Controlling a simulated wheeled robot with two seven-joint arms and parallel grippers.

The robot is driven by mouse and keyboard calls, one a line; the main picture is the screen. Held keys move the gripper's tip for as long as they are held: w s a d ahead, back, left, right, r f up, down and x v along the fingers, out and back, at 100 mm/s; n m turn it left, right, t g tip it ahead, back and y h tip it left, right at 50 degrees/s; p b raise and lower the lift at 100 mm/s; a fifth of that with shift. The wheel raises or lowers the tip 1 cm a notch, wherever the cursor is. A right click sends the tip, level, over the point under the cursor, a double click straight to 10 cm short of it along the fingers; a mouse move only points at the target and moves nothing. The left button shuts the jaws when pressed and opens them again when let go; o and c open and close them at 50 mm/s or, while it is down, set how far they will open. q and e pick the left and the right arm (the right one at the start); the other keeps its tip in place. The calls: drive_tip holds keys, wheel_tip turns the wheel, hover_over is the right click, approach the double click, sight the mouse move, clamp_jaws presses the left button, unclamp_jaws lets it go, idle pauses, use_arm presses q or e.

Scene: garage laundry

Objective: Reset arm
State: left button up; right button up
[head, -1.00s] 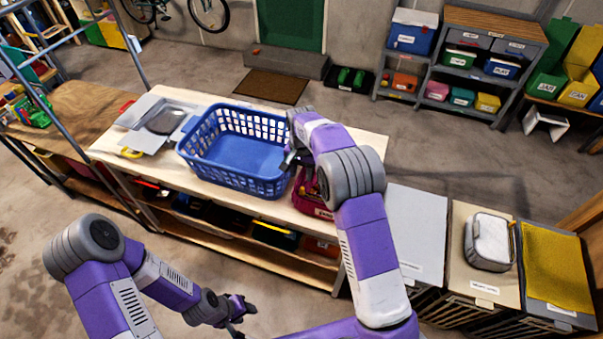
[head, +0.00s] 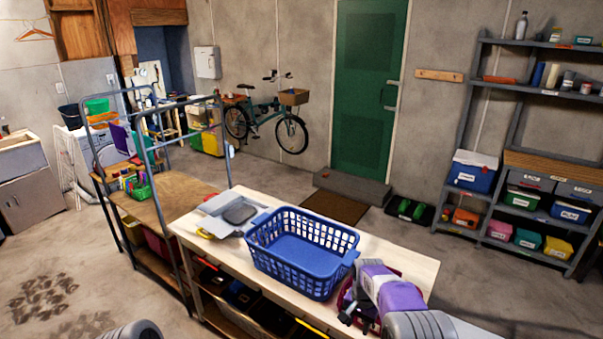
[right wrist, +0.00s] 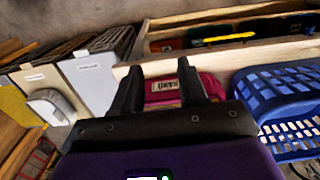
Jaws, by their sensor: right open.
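My right gripper (head: 358,312) is at the workbench's front right, beside the blue basket's right end. It is open and empty, fingers apart in the right wrist view (right wrist: 161,70). The fingers point toward a magenta bag (right wrist: 210,86) with a white label; contact cannot be told. In the head view the bag (head: 345,298) is partly hidden by my right arm. The empty blue laundry basket (head: 300,262) stands upright on the bench and also shows in the right wrist view (right wrist: 262,96). My left gripper is out of view; only a grey piece of my arm shows at the bottom edge.
The wooden workbench (head: 405,262) carries a grey tray-like item (head: 222,220) at its left. A metal-framed bench (head: 165,200) stands left of it. Shelves with bins (head: 530,205) are at the right. Labelled hampers (right wrist: 95,82) show in the right wrist view.

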drive_tip(key=s+f+n+y+b, duration=0.15)
drive_tip(key=s+f, duration=0.25)
drive_tip(key=f, duration=0.4)
drive_tip(key=s+a+f+b, duration=0.1)
drive_tip(key=s+f+b, duration=0.2)
drive_tip(key=s+f, duration=0.35)
drive_tip(key=s+f+n+y+b, duration=0.1)
drive_tip(key=s+f+b, duration=0.15)
drive_tip(key=f, duration=0.65)
use_arm(q)
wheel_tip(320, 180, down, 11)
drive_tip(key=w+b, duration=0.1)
drive_tip(key=b, duration=0.2)
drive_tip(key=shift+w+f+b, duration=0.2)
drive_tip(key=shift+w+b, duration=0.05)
drive_tip(key=shift+b, duration=0.05)
use_arm(e)
drive_tip(key=s+a+f, duration=0.2)
drive_tip(key=s+f, duration=0.1)
drive_tip(key=s, duration=0.5)
drive_tip(key=s+a+f+n+y, duration=0.1)
drive_tip(key=s+a+f, duration=0.2)
drive_tip(key=s, duration=0.5)
drive_tip(key=shift+s+a+f+t, duration=0.15)
drive_tip(key=shift+a+t, duration=0.15)
